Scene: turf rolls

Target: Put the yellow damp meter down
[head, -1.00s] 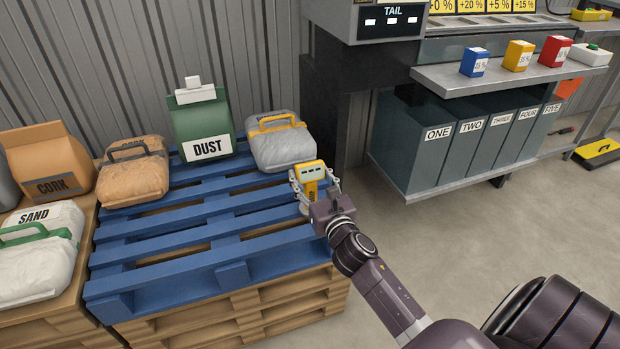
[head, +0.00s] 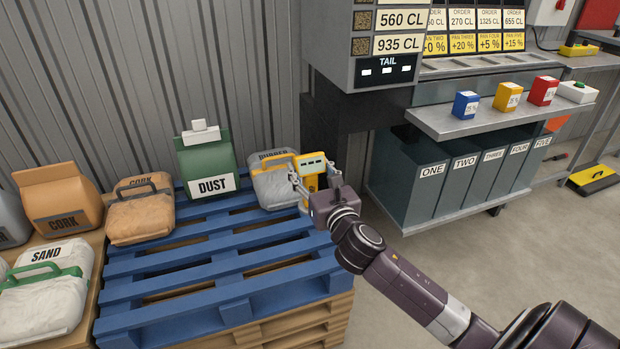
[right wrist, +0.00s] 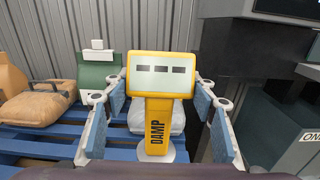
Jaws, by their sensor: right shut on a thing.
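The yellow damp meter (head: 311,168) stands upright in my right gripper (head: 317,184), with a pale screen showing three dark marks. In the right wrist view the damp meter (right wrist: 160,90) reads DAMP down its stem, and the gripper's blue-padded fingers (right wrist: 157,125) are on both sides of it. In the head view it is in front of the grey rubber bag, by the right end of the blue pallet (head: 190,285). A round pale foot shows at its bottom in the wrist view. I cannot tell whether that foot touches the pallet. My left gripper is out of view.
On the blue pallet stand a green DUST bag (head: 206,165), a tan cork bag (head: 141,210) and the grey rubber bag (head: 270,188). The pallet's middle and front are bare. A dark machine post (head: 338,140) rises close right of my gripper; numbered bins (head: 425,190) stand beyond it.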

